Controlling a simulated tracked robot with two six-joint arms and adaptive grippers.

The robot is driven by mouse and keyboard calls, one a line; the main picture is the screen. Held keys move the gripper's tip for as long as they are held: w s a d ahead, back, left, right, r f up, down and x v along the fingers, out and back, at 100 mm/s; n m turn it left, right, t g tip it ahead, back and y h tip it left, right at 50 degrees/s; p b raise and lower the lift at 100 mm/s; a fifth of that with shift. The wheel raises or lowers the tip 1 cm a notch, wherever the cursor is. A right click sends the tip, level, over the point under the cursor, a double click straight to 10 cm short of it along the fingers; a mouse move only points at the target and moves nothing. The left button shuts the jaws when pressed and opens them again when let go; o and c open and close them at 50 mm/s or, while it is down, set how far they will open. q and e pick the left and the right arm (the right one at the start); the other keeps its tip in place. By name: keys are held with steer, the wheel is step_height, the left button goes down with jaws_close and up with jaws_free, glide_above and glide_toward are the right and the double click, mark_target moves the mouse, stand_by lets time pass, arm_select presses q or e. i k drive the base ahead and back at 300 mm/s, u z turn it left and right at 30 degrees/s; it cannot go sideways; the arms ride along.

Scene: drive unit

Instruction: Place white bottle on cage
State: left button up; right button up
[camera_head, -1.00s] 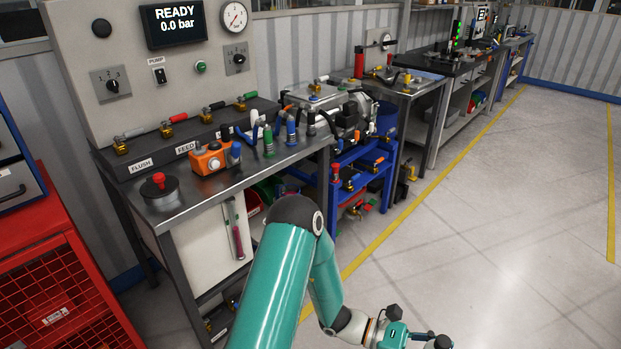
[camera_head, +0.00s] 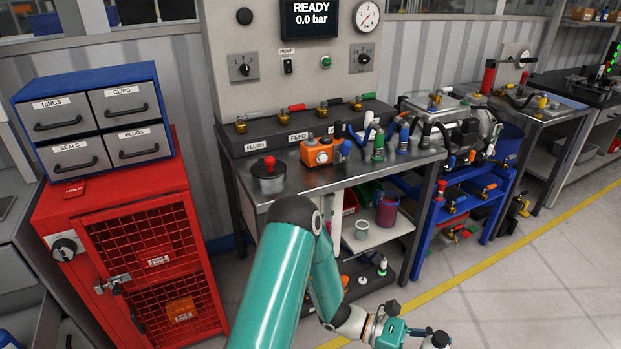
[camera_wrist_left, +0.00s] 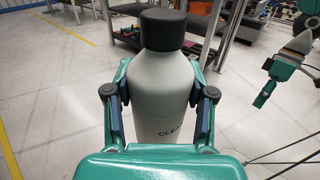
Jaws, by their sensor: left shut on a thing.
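The white bottle (camera_wrist_left: 163,85) with a black cap (camera_wrist_left: 163,29) stands upright between the fingers of my left gripper (camera_wrist_left: 160,105) in the left wrist view, which is shut on its body. Part of its dark lettering is hidden by my gripper body. In the head view my left arm's end (camera_head: 400,335) is at the bottom edge; the bottle cannot be made out there. The cage is a red cabinet (camera_head: 215,290) with mesh doors at the left of the head view, well left of my gripper. Teal jointed parts, seemingly my right gripper (camera_wrist_left: 275,80), show at the wrist view's right edge.
A blue drawer unit (camera_head: 85,82) stands on the cage's top, leaving a bare red strip in front, with a small red tag (camera_head: 75,190). A steel workbench (camera_head: 285,192) with valves stands right of the cage. Open floor (camera_head: 560,290) lies at the right.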

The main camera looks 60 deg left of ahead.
mark_target(94, 190)
steer(key=z, duration=1.45)
steer(key=i, duration=0.1)
steer(key=u, duration=2.75)
